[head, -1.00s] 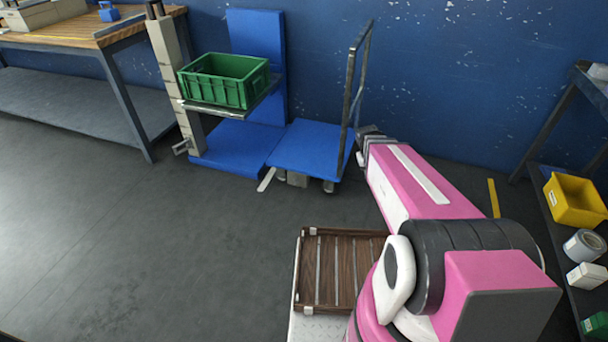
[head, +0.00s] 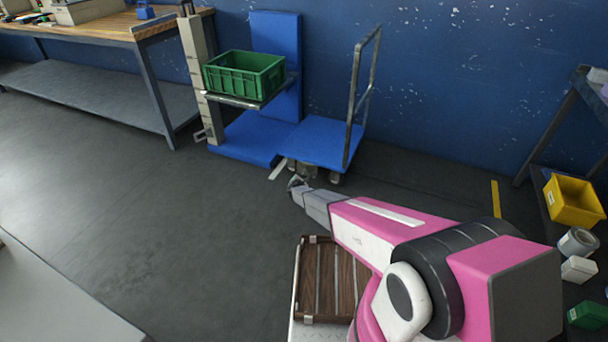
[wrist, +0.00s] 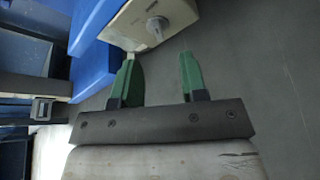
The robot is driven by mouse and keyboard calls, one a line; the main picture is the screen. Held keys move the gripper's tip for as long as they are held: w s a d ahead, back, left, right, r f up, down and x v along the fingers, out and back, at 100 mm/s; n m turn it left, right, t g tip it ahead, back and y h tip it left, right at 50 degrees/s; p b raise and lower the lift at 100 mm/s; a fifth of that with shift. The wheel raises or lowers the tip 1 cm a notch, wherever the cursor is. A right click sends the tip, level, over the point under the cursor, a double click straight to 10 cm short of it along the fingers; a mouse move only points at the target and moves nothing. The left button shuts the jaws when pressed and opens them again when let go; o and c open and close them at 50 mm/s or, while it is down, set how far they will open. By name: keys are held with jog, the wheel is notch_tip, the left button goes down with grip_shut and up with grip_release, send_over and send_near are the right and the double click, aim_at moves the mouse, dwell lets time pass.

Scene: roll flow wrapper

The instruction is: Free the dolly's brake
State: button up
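The dolly (head: 322,142) is a low cart with a blue deck and an upright metal handle, standing by the blue wall. A pale flat bar (head: 278,169) sticks out low at its front left corner; I cannot tell whether it is the brake. In the wrist view, a beige box (wrist: 150,22) with a round grey knob lies just beyond the fingers. My gripper (head: 295,183) is low in front of the dolly. In the wrist view, its green fingers (wrist: 159,70) are open with nothing between them. The left fingertip is close to the box's lower edge; contact is unclear.
A blue-based lift stand (head: 240,140) holding a green crate (head: 244,75) stands directly left of the dolly. A workbench (head: 120,35) is farther left. A shelf with a yellow bin (head: 574,199) is at the right. A slatted brown tray (head: 330,280) is near me. The left floor is clear.

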aim_at(304, 172)
jog(key=shift+n, duration=0.5)
jog(key=x, duration=0.3)
jog(key=a+x, duration=0.1)
jog(key=x, duration=0.3)
jog(key=f+x, duration=0.1)
jog(key=x, duration=0.3)
jog(key=shift+w+a, duration=0.1)
jog(key=shift+a, duration=0.3)
jog(key=shift+c, duration=0.3)
grip_shut()
